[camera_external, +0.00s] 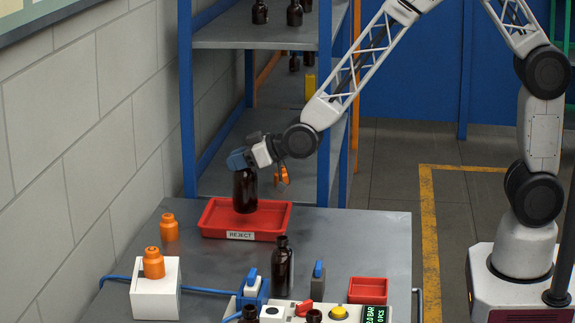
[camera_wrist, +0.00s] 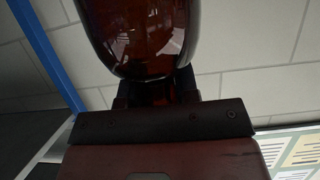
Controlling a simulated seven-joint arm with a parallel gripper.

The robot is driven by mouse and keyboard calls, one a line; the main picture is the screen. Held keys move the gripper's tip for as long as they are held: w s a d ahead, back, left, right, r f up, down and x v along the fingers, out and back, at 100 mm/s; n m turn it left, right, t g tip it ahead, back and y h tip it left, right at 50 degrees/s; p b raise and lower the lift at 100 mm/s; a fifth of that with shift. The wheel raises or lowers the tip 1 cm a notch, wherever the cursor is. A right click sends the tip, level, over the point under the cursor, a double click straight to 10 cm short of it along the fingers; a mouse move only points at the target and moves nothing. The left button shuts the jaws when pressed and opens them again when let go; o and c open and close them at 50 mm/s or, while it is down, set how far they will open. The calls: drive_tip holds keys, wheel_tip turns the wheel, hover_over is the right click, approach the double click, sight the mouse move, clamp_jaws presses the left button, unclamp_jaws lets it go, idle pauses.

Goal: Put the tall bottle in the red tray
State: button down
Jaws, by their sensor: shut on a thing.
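My gripper (camera_external: 240,162) is shut on the neck of a dark amber bottle (camera_external: 245,192), which hangs upright with its base over the red tray (camera_external: 213,230) labelled REJECT. I cannot tell whether the base touches the tray floor. In the wrist view the bottle's glossy body (camera_wrist: 140,35) fills the top, and its neck is partly hidden by my gripper (camera_wrist: 160,118). Another dark amber bottle (camera_external: 283,270) stands upright on the table in front of the tray; it looks slimmer.
Two orange bottles stand at left, one on the table (camera_external: 169,228), one on a white block (camera_external: 155,298). A shelf (camera_external: 265,38) with several bottles stands behind.

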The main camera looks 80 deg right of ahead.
sight(240, 172)
drive_tip(key=shift+f, duration=1.85)
drive_tip(key=c, duration=0.9)
unclamp_jaws()
drive_tip(key=shift+o, duration=0.2)
drive_tip(key=shift+s+r, duration=0.25)
drive_tip(key=shift+s, duration=0.1)
drive_tip(key=v, duration=1.1)
drive_tip(key=shift+s, duration=0.15)
